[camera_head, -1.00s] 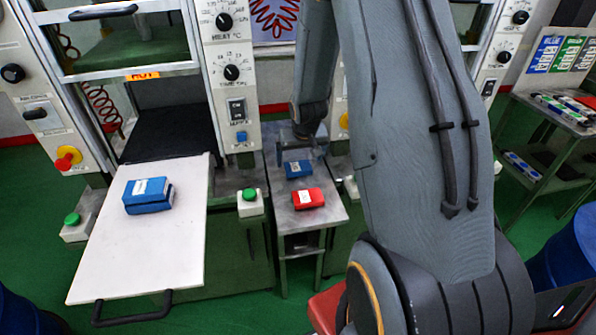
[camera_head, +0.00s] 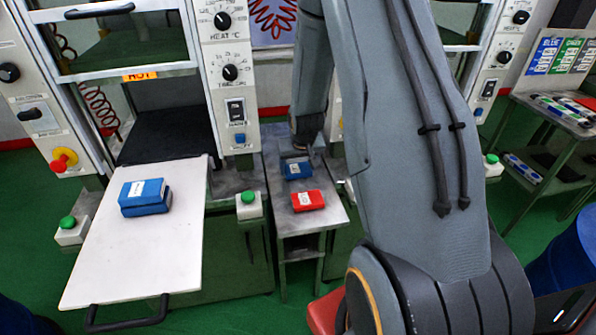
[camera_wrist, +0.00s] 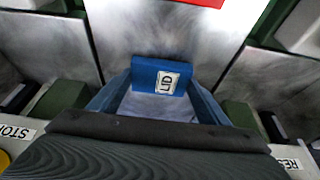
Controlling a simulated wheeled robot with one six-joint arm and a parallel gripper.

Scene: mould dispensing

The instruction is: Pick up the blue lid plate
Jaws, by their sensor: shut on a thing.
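The blue lid plate (camera_head: 298,171) is at the small metal side table, behind a red block with a white label. In the wrist view the lid plate (camera_wrist: 143,75) shows a white label reading LID. My gripper (camera_head: 299,155) reaches down from above and is shut on the lid plate. My arm and wrist partly hide its far side. I cannot tell whether the plate is clear of the table top.
The red block (camera_head: 308,201) lies close in front on the metal side table (camera_head: 325,216). A blue mould block (camera_head: 145,198) sits on the white pull-out platen (camera_head: 130,255) at left. A green-button box (camera_head: 249,205) stands between. Press housings rise behind.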

